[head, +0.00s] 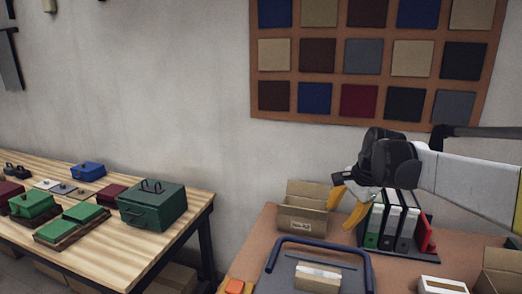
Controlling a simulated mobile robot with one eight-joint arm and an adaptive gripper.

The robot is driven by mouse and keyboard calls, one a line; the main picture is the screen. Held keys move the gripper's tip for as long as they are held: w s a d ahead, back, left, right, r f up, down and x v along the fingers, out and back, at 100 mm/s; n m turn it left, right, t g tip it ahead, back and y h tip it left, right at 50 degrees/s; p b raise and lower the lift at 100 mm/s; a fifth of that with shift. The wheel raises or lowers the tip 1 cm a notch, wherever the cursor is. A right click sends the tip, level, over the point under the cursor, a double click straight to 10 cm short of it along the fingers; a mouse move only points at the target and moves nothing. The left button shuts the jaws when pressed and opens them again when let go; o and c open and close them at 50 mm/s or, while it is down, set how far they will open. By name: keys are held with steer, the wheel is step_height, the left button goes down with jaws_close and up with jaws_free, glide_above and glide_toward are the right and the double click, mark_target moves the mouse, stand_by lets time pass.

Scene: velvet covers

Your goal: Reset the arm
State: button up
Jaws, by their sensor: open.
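My gripper (347,209) is at the right of the head view, with a black body and two yellow fingers. It hangs above the brown desk (255,247), near a row of upright binders and an open cardboard box. The fingers are apart and nothing shows between them. My white arm reaches in from the right edge. The gripper covers part of the binders and the box's right side.
The open cardboard box (302,212) and binders (391,226) stand close below my gripper. A blue-handled cart (275,262) carries a small box (318,277). Left, a wooden table (120,246) holds a green case (152,205). A swatch board (372,104) hangs behind.

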steer(key=s+a+r+n+t+h, duration=0.1)
steer(key=s+a+n+t, duration=0.15)
steer(key=s+n, duration=0.95)
steer(key=s+f, duration=0.3)
steer(key=s, duration=0.5)
steer(key=s+f+h, duration=0.1)
steer(key=s+f, duration=0.2)
steer(key=s, duration=0.5)
steer(key=shift+a+t, duration=0.35)
steer(key=shift+a, duration=0.05)
steer(key=shift+f, duration=0.1)
